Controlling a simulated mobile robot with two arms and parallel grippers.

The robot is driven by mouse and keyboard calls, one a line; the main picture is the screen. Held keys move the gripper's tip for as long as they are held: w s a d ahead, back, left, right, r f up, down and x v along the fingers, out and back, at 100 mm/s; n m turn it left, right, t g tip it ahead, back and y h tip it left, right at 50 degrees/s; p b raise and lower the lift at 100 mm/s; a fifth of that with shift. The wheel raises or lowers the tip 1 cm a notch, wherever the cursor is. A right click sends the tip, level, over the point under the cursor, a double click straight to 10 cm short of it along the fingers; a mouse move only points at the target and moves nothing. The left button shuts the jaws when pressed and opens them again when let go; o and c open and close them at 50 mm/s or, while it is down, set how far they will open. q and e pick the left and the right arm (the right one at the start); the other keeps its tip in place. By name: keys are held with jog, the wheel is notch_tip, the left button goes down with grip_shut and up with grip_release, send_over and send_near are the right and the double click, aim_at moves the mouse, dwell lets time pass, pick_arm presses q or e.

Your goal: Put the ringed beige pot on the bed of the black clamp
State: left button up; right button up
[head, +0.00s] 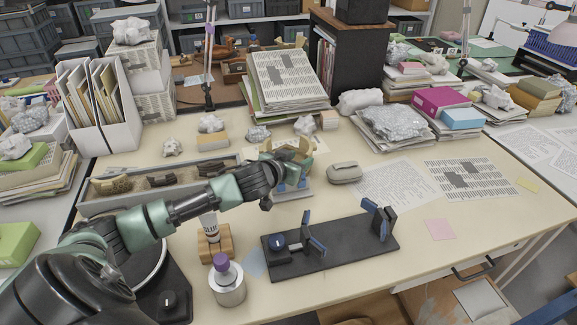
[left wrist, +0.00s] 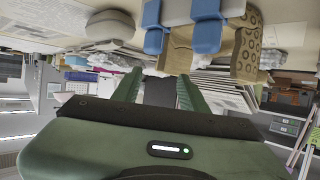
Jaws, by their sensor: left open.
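In the head view part of the pot (head: 304,146) shows behind my left gripper (head: 287,160), which hides the rest. My left gripper is open, its two green fingers apart in the left wrist view (left wrist: 157,88), with nothing clearly between them. I cannot tell whether it touches the pot. The black clamp (head: 345,243) lies at the front middle of the table, its bed bare between blue-faced jaws. My right gripper is not in view.
A grey tray of dark sherds (head: 230,167) lies behind my left arm. A glue bottle in a wooden block (head: 213,240) and a purple-capped jar (head: 227,282) stand left of the clamp. A grey case (head: 344,172) lies right of the pot. Papers (head: 395,185) cover the right side.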

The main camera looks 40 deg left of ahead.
aim_at(309, 151)
pick_arm(q)
jog(key=x, duration=0.7)
jog(key=shift+w+a+r, duration=0.15)
jog(key=shift+a+r, duration=0.05)
grip_shut()
dwell(1.1)
jog(key=shift+r, duration=0.2)
